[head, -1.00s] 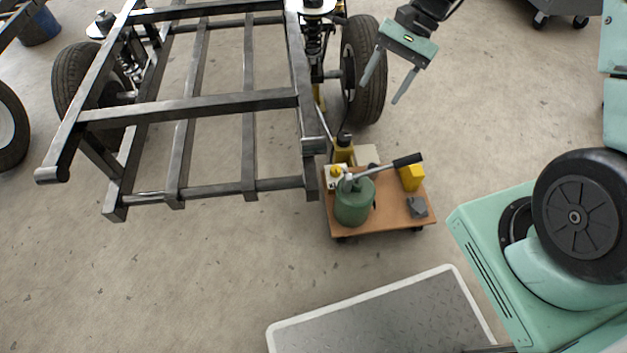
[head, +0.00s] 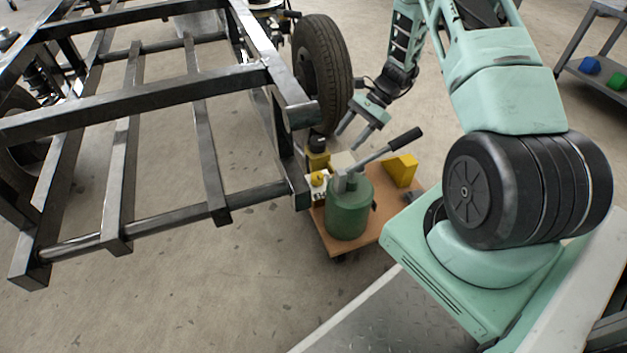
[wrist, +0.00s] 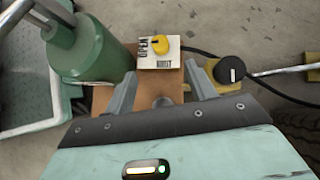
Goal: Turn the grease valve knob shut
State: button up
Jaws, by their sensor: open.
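The grease valve knob (wrist: 160,44) is yellow and sits on a small white box (wrist: 172,62). In the wrist view the box has "OPEN" on its left side and a smaller word, likely "SHUT", along its lower edge. I cannot clearly tell which word the knob points at. In the head view the knob (head: 318,178) shows small beside the green grease canister (head: 348,212). My gripper (head: 346,140) is open and empty, above and behind the cart. In the wrist view my gripper's fingers (wrist: 160,70) stand apart below the knob, not around it.
The canister and box stand on a low wooden cart (head: 330,242). A lever with a black grip (head: 405,138) rises over it. A yellow block (head: 400,170) is at right. The metal frame (head: 290,150) and tyre (head: 322,75) stand close on the left. A black hose (wrist: 205,53) leaves the box.

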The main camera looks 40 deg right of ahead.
aim_at(318, 175)
jog(key=b+x, duration=0.7)
jog(key=x, duration=0.8)
jog(key=shift+f+b, duration=0.15)
jog(key=shift+b, duration=0.2)
jog(key=c, duration=1)
